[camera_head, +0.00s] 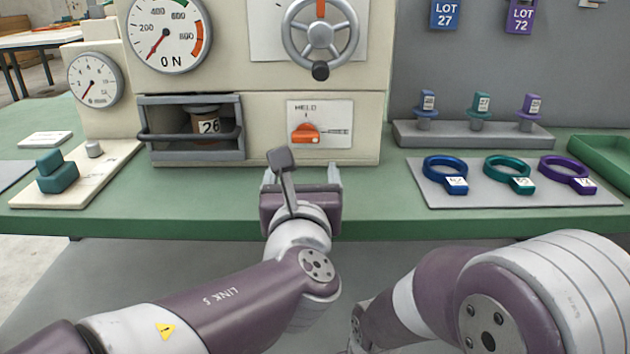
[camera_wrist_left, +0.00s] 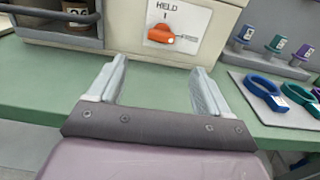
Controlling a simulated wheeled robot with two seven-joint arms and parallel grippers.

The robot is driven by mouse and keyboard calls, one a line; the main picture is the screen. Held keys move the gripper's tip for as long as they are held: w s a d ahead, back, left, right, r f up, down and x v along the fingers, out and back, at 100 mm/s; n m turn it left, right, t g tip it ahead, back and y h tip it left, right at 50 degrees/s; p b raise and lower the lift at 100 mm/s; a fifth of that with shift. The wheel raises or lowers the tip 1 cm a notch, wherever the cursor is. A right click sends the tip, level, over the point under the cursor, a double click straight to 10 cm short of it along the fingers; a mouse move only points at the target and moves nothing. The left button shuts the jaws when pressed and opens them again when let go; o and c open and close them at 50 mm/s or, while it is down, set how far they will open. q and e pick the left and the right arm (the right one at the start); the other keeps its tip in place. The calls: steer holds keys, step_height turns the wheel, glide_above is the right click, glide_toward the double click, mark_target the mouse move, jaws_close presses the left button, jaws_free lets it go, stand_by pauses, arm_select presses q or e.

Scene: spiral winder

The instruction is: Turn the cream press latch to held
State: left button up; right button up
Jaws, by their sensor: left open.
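The press latch is an orange lever (camera_head: 305,134) on a white plate (camera_head: 337,111) on the cream press's lower front. The plate reads HELD above a tick mark. My right gripper is not visible; only my right arm shows at lower right.
Left of the latch is a bay (camera_head: 190,128) with a bar and a container marked 26. A handwheel (camera_head: 320,30) is above. Blue, teal and purple rings lie on a grey mat (camera_head: 520,197) at right. The green bench top (camera_head: 385,200) before the latch is clear.

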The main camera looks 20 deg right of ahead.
mark_target(305, 139)
arm_select(q)
steer(key=x, duration=1.2)
steer(key=shift+w+d+r, duration=0.15)
steer(key=shift+w+r, duration=0.05)
steer(key=shift+r, duration=0.1)
steer(key=c, duration=1)
